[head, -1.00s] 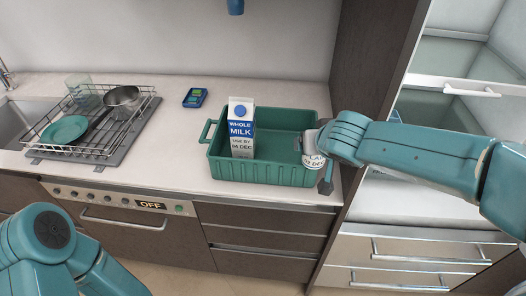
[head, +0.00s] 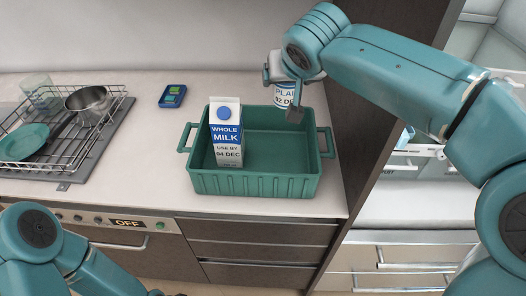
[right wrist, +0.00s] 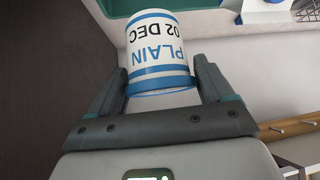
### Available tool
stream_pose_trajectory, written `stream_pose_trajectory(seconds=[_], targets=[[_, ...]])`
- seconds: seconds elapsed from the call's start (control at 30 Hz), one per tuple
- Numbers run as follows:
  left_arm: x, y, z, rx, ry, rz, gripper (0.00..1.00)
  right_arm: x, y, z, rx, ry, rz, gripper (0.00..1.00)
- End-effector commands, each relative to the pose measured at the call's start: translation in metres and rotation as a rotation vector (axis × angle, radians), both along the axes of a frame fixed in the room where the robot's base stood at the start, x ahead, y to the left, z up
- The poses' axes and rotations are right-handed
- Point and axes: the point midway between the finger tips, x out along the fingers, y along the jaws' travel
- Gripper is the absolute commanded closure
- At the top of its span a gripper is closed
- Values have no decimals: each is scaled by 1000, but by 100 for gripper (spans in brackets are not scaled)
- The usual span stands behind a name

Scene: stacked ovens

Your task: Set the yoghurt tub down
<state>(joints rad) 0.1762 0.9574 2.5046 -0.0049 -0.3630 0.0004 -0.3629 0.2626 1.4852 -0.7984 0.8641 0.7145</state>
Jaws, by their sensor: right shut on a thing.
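The yoghurt tub (head: 284,95) is white with blue bands and reads "PLAIN 02 DEC". My right gripper (head: 281,86) is shut on it and holds it up near the back right rim of the green crate (head: 255,185). In the right wrist view the tub (right wrist: 157,45) sits between the two fingers (right wrist: 161,75), its print upside down. I cannot tell whether it is over the crate or just behind it. The milk carton (head: 227,150) stands upright in the crate's left part. My left gripper is out of view; only its arm shows at lower left.
A dish rack (head: 68,150) with a pan and plate stands at the left. A small blue device (head: 173,96) lies on the counter (head: 150,150). The open fridge (head: 415,205) is at the right, beside a dark tall panel. The crate's right half looks empty.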

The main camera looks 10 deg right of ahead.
Motion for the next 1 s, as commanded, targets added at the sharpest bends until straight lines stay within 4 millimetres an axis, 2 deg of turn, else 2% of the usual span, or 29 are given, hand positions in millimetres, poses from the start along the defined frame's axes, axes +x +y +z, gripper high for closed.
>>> stream_pose_trajectory(seconds=[0.3, 0.43, 0.5, 0.67, 0.83, 1.0], targets=[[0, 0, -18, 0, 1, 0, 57, -5, 0, -94, -3, 6, 1, 56], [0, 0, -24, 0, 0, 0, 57, -5, 0, -127, -2, 4, 0, 56], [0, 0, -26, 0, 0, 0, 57, -5, 0, -138, 0, 3, 1, 56], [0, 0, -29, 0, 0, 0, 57, -3, 0, -153, -1, 1, 1, 56], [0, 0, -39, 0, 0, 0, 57, -2, 0, -182, -2, 3, 1, 56], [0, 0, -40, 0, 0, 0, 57, -1, 0, -192, 0, 0, 0, 56]])
